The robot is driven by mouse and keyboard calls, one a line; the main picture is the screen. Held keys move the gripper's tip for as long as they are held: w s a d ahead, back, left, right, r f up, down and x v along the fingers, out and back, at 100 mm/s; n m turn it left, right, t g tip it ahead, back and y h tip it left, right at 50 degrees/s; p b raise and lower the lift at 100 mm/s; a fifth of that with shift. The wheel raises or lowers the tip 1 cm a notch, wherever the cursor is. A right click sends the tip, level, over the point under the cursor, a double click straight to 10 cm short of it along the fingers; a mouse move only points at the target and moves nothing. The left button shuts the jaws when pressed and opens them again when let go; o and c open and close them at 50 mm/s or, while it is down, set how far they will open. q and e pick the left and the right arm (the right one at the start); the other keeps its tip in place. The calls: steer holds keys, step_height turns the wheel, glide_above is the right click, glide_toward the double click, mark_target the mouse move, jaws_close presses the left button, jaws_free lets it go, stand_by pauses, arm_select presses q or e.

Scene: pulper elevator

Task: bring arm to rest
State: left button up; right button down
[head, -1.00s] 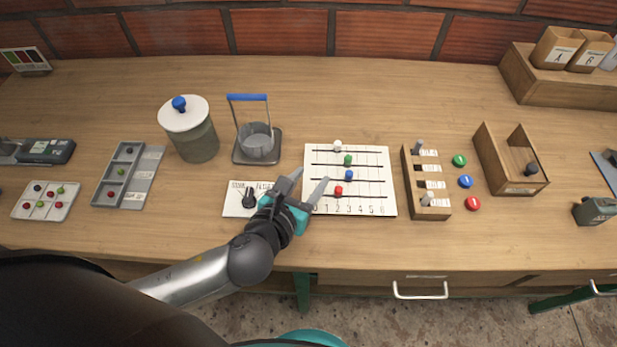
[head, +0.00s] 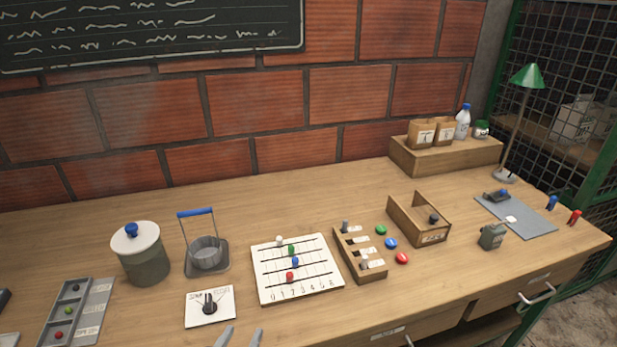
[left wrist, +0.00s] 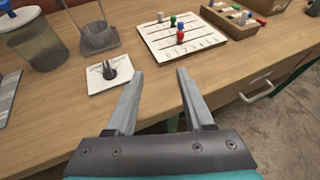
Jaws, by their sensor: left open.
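My left gripper (head: 240,338) shows only as two grey fingertips at the bottom edge of the head view. In the left wrist view the gripper (left wrist: 158,82) is open, with nothing between its fingers. It is near the table's front edge, in front of the white plate with the black knob (head: 210,304) and the white slider board (head: 297,268). The plate (left wrist: 110,74) and the board (left wrist: 181,38) also show in the left wrist view, beyond the fingertips. My right gripper is not in view.
The wooden workbench (head: 330,203) holds a lidded jar (head: 142,260), a blue-handled grey holder (head: 207,256), a slotted wooden block (head: 360,254), coloured buttons (head: 391,243) and an open wooden box (head: 418,225). A brick wall (head: 257,102) stands behind. A lamp (head: 527,85) stands at the right.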

arm_select(q)
steer(key=s+a+f+n+g, duration=0.1)
steer(key=s+n+g, duration=0.3)
steer(key=n, duration=0.7)
steer(key=s+a+f+n+g+y, duration=0.1)
steer(key=s+a+n+g, duration=0.3)
steer(key=n, duration=0.8)
steer(key=s+d+f+n+g, duration=0.1)
steer(key=s+n+g, duration=0.1)
steer(key=s+n, duration=0.65)
step_height(320, 180, down, 22)
steer(key=n+g, duration=0.1)
steer(key=n, duration=0.2)
steer(key=s+a+f+g, duration=0.1)
steer(key=s+a+f, duration=0.2)
steer(key=s+f, duration=1.1)
steer(key=shift+s+f, duration=0.15)
steer(key=shift+s, duration=0.55)
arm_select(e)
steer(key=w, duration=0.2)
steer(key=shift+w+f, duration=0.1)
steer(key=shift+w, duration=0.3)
